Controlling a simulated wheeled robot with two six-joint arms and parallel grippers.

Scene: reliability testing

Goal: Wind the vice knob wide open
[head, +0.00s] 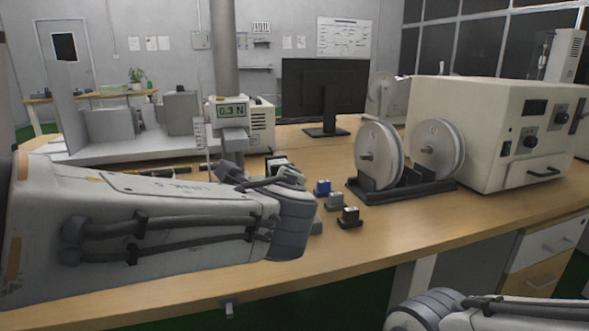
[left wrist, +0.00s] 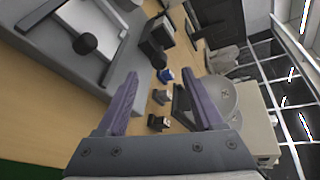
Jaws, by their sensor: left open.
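A black round knob (left wrist: 85,43) shows at the upper left of the left wrist view, on a grey metal apparatus (left wrist: 60,62); I cannot tell for sure that it is the vice knob. The vice is not clear in the head view, where my left arm covers part of the bench. A test stand with a display (head: 231,111) reading 0.3 N rises behind that arm. My left gripper (left wrist: 160,74) is open and empty, its two purple-grey fingers wide apart, with the knob left of them. My right gripper is out of view; only part of my right arm shows.
Small blocks with blue (head: 322,187), grey (head: 335,202) and black (head: 350,217) bases stand in a row on the wooden bench (head: 410,225). A rack with two spools (head: 380,155) and a cream machine (head: 460,125) stand to the right. The front bench strip is clear.

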